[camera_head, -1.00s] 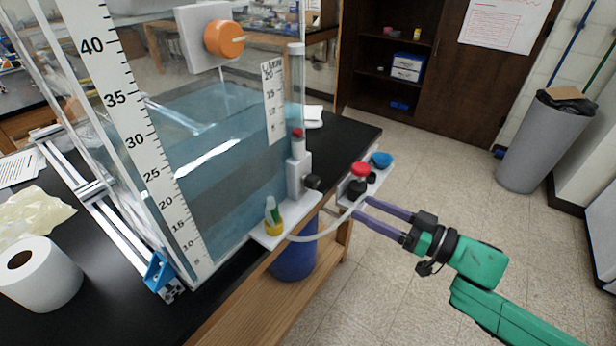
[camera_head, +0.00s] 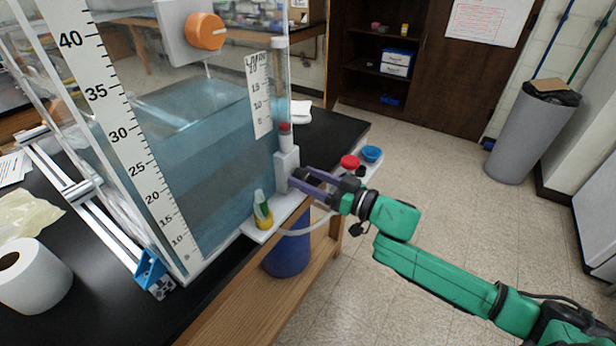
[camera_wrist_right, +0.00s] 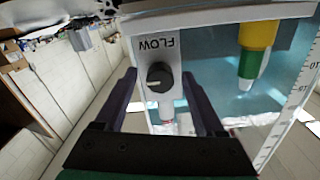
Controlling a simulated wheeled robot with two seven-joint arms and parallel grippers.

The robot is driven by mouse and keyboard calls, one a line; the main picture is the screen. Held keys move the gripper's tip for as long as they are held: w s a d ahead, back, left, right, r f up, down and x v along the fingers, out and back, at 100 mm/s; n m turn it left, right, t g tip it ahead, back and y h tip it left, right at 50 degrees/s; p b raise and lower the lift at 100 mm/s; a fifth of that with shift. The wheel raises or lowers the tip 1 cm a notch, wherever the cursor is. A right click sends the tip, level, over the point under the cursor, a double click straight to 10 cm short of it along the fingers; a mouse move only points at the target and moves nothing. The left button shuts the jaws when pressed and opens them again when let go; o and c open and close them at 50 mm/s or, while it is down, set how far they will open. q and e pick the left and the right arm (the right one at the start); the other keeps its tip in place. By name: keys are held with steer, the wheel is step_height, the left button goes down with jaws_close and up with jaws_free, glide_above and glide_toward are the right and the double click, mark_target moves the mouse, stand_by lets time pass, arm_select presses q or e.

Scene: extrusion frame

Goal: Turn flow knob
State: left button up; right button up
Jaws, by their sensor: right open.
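The flow knob (camera_wrist_right: 159,77) is round and black with a white pointer mark. In the head view the flowmeter block (camera_head: 284,168) stands on the tank's front right corner, and my fingers mostly hide the knob. My right gripper (camera_head: 299,180) is open, its two purple fingers reaching to the block. In the wrist view the fingers stand on either side of the knob, with a gap on each side. My left gripper is out of view.
An orange knob (camera_head: 206,31) is higher on the water tank. A yellow and green fitting (camera_head: 262,210) sits left of my gripper, with a pale hose nearby. Open floor lies right.

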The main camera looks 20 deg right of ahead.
steer(key=shift+c, duration=1.2)
jaws_close()
